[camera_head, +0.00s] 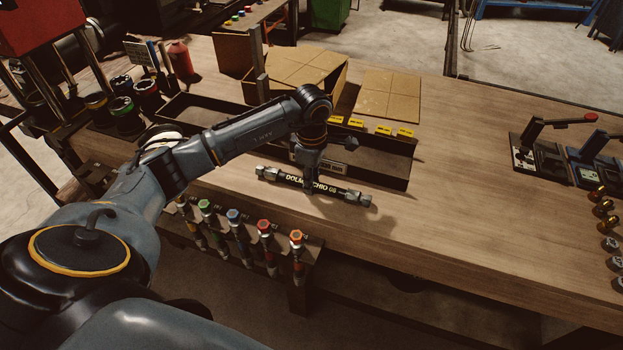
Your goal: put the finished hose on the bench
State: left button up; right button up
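The finished hose (333,189) is a short black hose with pale yellow lettering and a metal fitting at each end. It lies level, at or just above the wooden bench top (470,210), in front of the black open tray; I cannot tell whether it touches the wood. My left gripper (309,187) points down over the middle of the hose, with its fingers closed around it and covering part of the lettering. My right gripper is not in view.
The black tray (385,172) with yellow labels stands just behind the hose. An open cardboard box (315,70) is farther back. Hoses with coloured ends (265,232) hang at the front edge. Lever tools (545,150) and brass fittings (601,208) are at the right. Bench right of the hose is clear.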

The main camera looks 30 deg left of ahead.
pick_arm(q)
jog(key=o, duration=0.3)
jog(key=shift+o, duration=0.2)
jog(key=shift+r, duration=0.1)
jog(key=shift+r, duration=0.25)
notch_tip(320, 180, up, 12)
jog(key=b, duration=0.3)
jog(key=shift+f, duration=0.15)
